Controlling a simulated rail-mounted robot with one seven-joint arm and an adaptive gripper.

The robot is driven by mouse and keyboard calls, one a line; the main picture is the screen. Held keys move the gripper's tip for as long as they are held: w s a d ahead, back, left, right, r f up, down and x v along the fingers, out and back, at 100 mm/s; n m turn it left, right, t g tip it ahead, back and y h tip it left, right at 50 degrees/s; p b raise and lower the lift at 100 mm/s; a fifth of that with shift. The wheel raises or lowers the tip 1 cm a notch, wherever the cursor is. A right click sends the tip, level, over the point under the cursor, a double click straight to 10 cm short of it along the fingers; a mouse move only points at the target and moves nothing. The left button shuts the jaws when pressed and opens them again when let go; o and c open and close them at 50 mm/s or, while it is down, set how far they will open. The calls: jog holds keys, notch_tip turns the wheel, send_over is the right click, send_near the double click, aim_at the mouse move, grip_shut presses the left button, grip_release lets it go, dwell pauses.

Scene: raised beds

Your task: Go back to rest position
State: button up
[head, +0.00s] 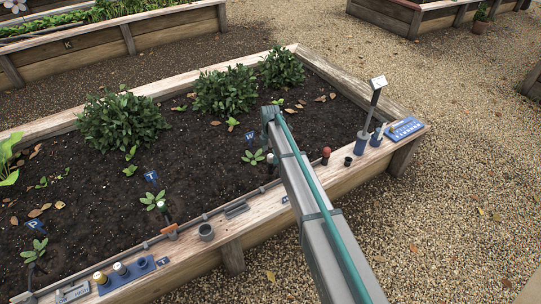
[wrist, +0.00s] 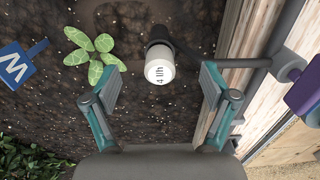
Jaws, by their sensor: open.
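In the wrist view my gripper (wrist: 158,78) is open, with one teal-edged finger on each side. A dripper with a white cap (wrist: 159,72) marked "4 l/h" shows in the gap, apart from both fingers. It sits in a dark holder beside a leafy seedling (wrist: 92,57). In the head view my arm reaches over the raised bed (head: 230,245) from the lower right. The gripper itself cannot be made out there. A small white cap (head: 271,158) shows beside the arm, near the blue W marker (head: 251,137).
A grey pipe runs along the bed's front edge, with a purple part (wrist: 303,90) at right in the wrist view. Bushes (head: 225,90) stand behind.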

jog(key=shift+r+p, duration=1.55)
jog(key=shift+r, duration=1.05)
